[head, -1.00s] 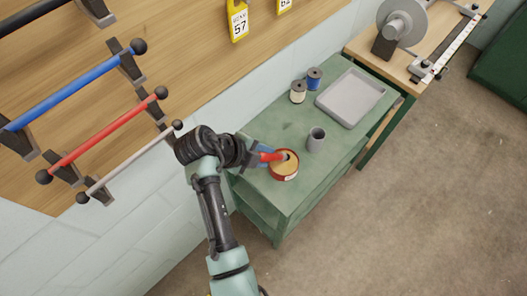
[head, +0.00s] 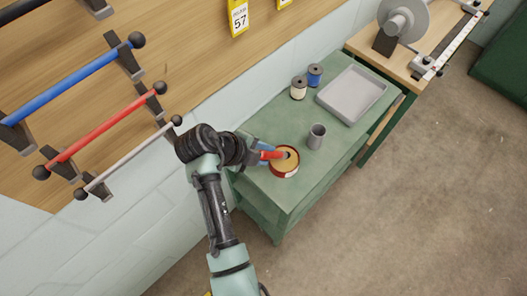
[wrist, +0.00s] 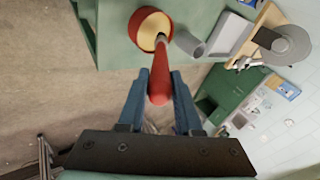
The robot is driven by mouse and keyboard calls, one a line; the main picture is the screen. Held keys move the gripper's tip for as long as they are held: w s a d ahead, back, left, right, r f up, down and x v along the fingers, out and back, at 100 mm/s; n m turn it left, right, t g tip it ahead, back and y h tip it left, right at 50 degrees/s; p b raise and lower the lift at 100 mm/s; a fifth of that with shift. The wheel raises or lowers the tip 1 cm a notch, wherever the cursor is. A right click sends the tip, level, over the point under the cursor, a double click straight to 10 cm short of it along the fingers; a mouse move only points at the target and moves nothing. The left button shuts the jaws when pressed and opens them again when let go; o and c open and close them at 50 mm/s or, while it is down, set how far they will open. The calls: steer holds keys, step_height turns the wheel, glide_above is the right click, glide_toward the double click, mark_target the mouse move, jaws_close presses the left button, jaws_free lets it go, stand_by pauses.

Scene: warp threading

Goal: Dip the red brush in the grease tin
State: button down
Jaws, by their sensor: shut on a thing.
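The red brush (wrist: 160,78) is held in my gripper (wrist: 160,92), its handle between the two blue fingers. In the head view the brush (head: 271,155) points right, with its dark tip over the yellowish grease. The grease tin (head: 285,172), red-walled and round, stands near the front left edge of the green cabinet top. In the wrist view the tin (wrist: 137,43) is at the top, and the brush's narrow end reaches its right-hand rim. I cannot tell whether the bristles touch the grease.
A grey cup (head: 316,136) stands close right of the tin. A grey tray (head: 352,95), a white spool (head: 298,88) and a blue spool (head: 314,75) are further back on the cabinet (head: 285,120). Coloured bars hang on the wall at left.

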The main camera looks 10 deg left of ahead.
steer(key=shift+f+b, duration=0.6)
steer(key=shift+b, duration=0.05)
stand_by(1.5)
steer(key=shift+r, duration=0.1)
steer(key=shift+r+p, duration=2.6)
steer(key=shift+r, duration=0.9)
